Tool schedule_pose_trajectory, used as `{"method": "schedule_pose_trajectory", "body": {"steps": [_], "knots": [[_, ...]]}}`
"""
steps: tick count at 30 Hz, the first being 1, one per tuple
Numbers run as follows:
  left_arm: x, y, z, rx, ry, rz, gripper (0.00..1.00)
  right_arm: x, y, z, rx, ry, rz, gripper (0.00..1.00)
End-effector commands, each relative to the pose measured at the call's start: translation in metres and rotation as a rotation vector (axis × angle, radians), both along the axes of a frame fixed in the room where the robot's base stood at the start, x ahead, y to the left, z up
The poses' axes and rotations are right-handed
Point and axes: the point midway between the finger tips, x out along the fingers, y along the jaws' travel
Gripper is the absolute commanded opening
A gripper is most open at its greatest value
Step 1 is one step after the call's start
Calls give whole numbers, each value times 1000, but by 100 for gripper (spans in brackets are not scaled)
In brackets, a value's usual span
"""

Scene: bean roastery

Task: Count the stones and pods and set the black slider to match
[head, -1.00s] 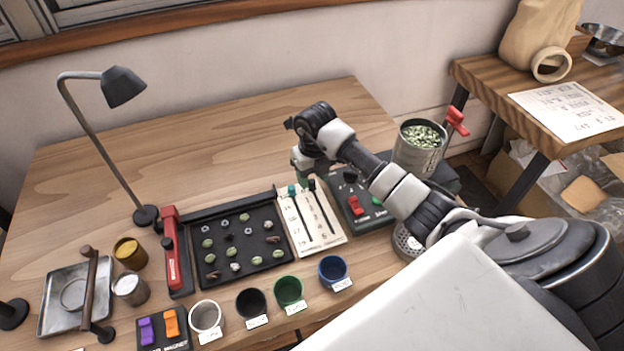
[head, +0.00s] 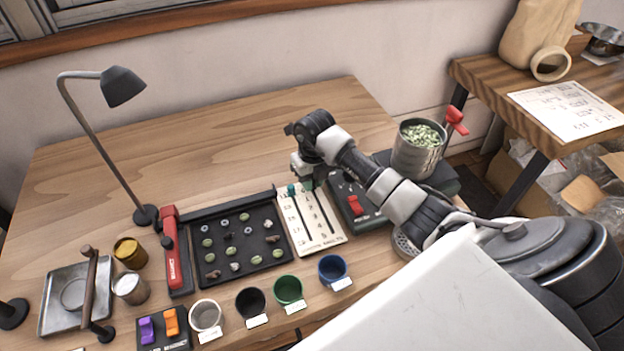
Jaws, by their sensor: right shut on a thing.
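A cream slider board (head: 326,239) with two dark slots and printed numbers lies right of the black tray. A teal slider knob (head: 291,188) stands at the top of its left slot. My right gripper (head: 308,184) is over the top of the right slot, shut on the black slider, which it mostly hides. The black tray (head: 258,221) holds several green beans (head: 207,243), pale and grey pieces, and brown pieces (head: 213,274). The pieces are too small to sort surely into stones and pods. My left gripper is not in view.
Right of the board is a dark panel with a red switch (head: 355,205), partly behind my right arm. White, black, green and blue cups (head: 333,268) line the front edge. A red-handled tool (head: 172,250) stands left of the tray. The table behind is clear.

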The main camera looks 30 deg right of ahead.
Motion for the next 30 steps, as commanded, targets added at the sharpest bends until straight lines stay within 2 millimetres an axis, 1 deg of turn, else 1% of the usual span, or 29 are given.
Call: {"method": "schedule_pose_trajectory", "body": {"steps": [2, 4, 9, 13, 17, 25, 26, 30], "knots": [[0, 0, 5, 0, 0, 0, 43, -4, 0, 2, -1, 0, 0, 0], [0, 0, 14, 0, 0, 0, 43, -15, 2, 4, -5, 0, 1, 0], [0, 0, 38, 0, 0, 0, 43, -53, 11, 5, -5, 3, 3, 0], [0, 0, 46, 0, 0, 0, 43, -75, 16, 3, -3, 3, 0, 0], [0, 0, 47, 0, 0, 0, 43, -82, 19, 1, 0, 2, 0, 0], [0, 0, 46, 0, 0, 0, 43, -82, 19, 0, 1, 1, -2, 0], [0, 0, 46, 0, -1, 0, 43, -82, 19, 0, 1, 1, -2, 25], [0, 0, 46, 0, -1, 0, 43, -82, 19, 0, 1, 1, -2, 46]]}}
